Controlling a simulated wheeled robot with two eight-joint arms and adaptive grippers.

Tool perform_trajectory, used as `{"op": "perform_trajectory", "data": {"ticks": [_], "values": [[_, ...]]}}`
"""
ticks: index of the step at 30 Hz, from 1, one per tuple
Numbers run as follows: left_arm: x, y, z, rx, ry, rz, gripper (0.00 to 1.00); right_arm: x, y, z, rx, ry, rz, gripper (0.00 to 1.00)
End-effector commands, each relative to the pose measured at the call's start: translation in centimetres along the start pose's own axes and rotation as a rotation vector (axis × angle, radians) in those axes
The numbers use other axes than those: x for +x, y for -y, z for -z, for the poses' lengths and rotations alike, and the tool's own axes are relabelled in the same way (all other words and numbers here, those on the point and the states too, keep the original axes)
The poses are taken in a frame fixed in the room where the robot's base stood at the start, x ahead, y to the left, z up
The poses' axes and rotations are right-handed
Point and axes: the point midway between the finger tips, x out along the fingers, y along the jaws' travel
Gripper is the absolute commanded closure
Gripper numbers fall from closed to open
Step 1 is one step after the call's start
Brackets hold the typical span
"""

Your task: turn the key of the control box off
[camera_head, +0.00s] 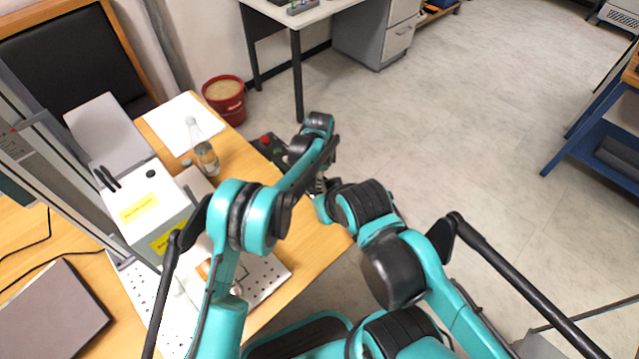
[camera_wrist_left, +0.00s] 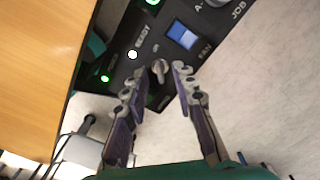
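The black control box (camera_head: 268,147) sits at the table's right edge in the head view, with a red button on top. My arm covers much of it. In the left wrist view, its dark panel (camera_wrist_left: 141,37) carries a small metal key (camera_wrist_left: 158,68) below a blue FAN switch. My left gripper (camera_wrist_left: 159,72) is open, with one fingertip on each side of the key and small gaps visible. In the head view my left gripper (camera_head: 319,184) is small and partly hidden by arm links.
A glass bottle (camera_head: 206,158), a white sheet (camera_head: 182,124) and a white machine with yellow labels (camera_head: 143,212) stand left of the box on the wooden table (camera_head: 318,246). A red bucket (camera_head: 225,100) is on the floor behind. Floor right of the table is open.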

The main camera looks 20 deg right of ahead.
Motion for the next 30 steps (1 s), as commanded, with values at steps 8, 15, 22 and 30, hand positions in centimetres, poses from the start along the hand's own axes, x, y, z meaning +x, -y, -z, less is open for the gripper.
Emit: {"op": "perform_trajectory", "data": {"ticks": [8, 15, 22, 30], "values": [[0.69, 0.0, 0.0, 0.0, 0.0, 0.0, 0.73, 0.19, 0.0, -0.12, 0.0, 0.0, 0.0, 1.0], [0.68, 0.0, 0.0, 0.0, 0.0, 0.0, 1.0, 0.19, 0.0, -0.12, 0.0, 0.0, 0.0, 1.0], [0.68, -0.01, 0.0, -0.008, 0.0, 0.0, 1.0, 0.18, 0.0, -0.12, 0.0, 0.0, 0.0, 1.0], [0.68, 0.01, 0.01, -0.099, 0.0, 0.0, 1.0, 0.08, 0.0, -0.05, 0.0, 0.0, 0.0, 1.0]]}}
